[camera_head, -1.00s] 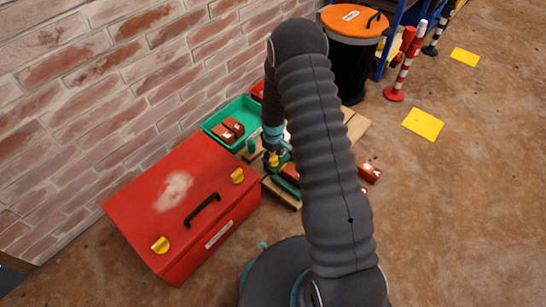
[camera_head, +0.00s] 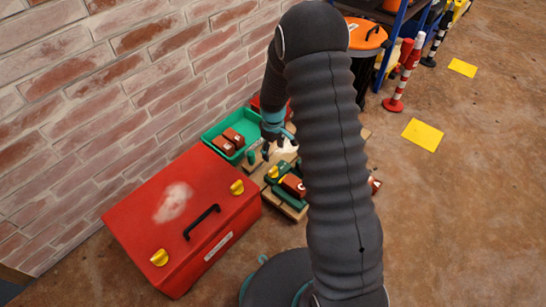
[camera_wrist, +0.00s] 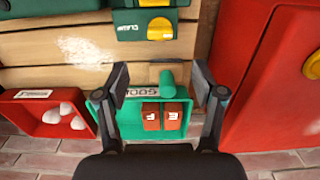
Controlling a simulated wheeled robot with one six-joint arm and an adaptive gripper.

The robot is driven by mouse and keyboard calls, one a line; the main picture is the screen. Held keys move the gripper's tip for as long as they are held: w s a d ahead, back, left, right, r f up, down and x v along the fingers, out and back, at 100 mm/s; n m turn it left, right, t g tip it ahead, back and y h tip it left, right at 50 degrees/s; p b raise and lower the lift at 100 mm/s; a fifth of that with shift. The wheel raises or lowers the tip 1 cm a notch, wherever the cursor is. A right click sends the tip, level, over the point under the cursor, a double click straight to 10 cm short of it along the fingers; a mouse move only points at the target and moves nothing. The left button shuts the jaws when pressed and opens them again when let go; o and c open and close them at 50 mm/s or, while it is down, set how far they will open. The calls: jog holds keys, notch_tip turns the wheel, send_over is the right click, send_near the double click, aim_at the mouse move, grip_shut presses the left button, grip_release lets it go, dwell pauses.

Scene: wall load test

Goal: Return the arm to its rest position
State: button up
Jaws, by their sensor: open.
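My gripper (camera_head: 276,146) is open and empty above the wooden pallet (camera_head: 291,212), with my grey ribbed arm standing in front of it. In the wrist view my gripper (camera_wrist: 160,76) has its two dark fingers wide apart. Beyond and between them are a green cylinder (camera_wrist: 168,84) and a green tray (camera_wrist: 127,118) holding two reddish-brown blocks (camera_wrist: 162,117). A green piece with a yellow knob (camera_head: 274,172) and a brown block (camera_head: 293,186) lie on the pallet. My arm hides part of the pallet.
A large red toolbox (camera_head: 150,215) with a black handle stands at the left by the brick wall (camera_head: 90,90). Behind my arm are an orange-lidded drum (camera_head: 367,35) and red-white posts (camera_head: 398,85). Open floor with yellow squares (camera_head: 423,134) lies to the right.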

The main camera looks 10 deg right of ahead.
jog(key=shift+r, duration=0.45)
dwell(0.3)
jog(key=s+r+m+g, duration=0.2)
jog(key=s+r+m, duration=0.15)
jog(key=s, duration=0.45)
jog(key=s+r+m+t+p, duration=0.1)
jog(key=s+r+t+p, duration=0.1)
jog(key=s+r, duration=0.5)
jog(key=s+r+m+t+p, duration=0.1)
jog(key=s+r, duration=0.7)
jog(key=r, duration=0.9)
jog(key=s+r+m+t+p, duration=0.2)
jog(key=s+r+t+p, duration=0.2)
jog(key=s+r, duration=0.3)
notch_tip(320, 180, up, 6)
jog(key=shift+s+f+t, duration=0.1)
jog(key=shift+s+t, duration=0.15)
jog(key=shift+t, duration=0.05)
